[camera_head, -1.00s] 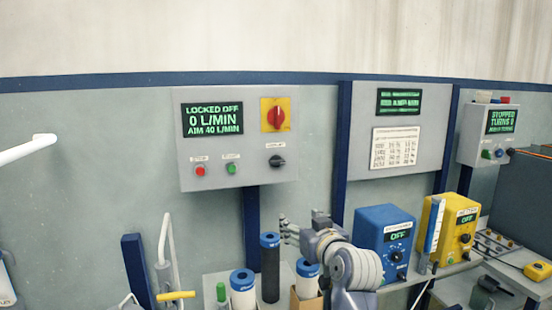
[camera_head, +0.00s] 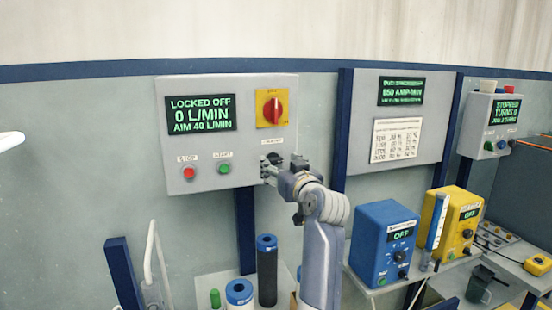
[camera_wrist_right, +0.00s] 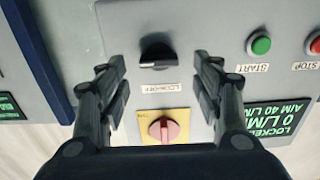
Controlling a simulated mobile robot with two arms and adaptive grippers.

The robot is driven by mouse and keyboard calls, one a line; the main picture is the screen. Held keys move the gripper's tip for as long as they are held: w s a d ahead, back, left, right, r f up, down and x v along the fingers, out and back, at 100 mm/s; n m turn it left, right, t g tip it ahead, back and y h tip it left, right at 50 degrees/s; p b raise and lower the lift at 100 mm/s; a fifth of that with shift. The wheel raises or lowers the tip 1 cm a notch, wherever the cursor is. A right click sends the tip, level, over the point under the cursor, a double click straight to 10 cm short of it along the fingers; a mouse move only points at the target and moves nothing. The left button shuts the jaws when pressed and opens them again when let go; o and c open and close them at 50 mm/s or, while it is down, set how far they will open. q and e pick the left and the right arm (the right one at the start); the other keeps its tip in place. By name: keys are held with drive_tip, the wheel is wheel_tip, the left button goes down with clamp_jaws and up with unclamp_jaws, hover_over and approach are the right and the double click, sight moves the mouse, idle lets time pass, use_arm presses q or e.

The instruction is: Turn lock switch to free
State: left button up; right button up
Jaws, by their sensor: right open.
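The grey control panel (camera_head: 240,130) shows "LOCKED OFF", "0 L/MIN" and "AIM 40 L/MIN" on its green-lettered screen (camera_head: 201,114). A red rotary knob (camera_head: 272,111) on a yellow plate is at its upper right. A black rotary switch (camera_wrist_right: 157,57) is below that. A label (camera_wrist_right: 161,87) between them seems to read "LOCK-OFF". My right gripper (camera_head: 268,168) is at the panel's lower right edge and largely hides the black switch in the head view. In the wrist view its fingers (camera_wrist_right: 160,68) are open and spread either side of the black switch, with no visible contact.
A red stop button (camera_head: 188,173) and a green start button (camera_head: 224,168) sit left of the gripper on the panel. Blue-capped cylinders (camera_head: 267,272) stand below. A blue box (camera_head: 383,243) and a yellow box (camera_head: 455,226) are to the right. A white rod end (camera_head: 10,140) shows at far left.

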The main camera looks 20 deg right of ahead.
sight(276, 161)
drive_tip(key=w, duration=0.3)
drive_tip(key=shift+w+r+p, duration=0.1)
drive_tip(key=shift+p, duration=0.3)
drive_tip(key=shift+w, duration=0.35)
use_arm(q)
drive_tip(key=shift+w+r, duration=0.6)
drive_tip(key=shift+w, duration=0.25)
use_arm(e)
drive_tip(key=c, duration=1.1)
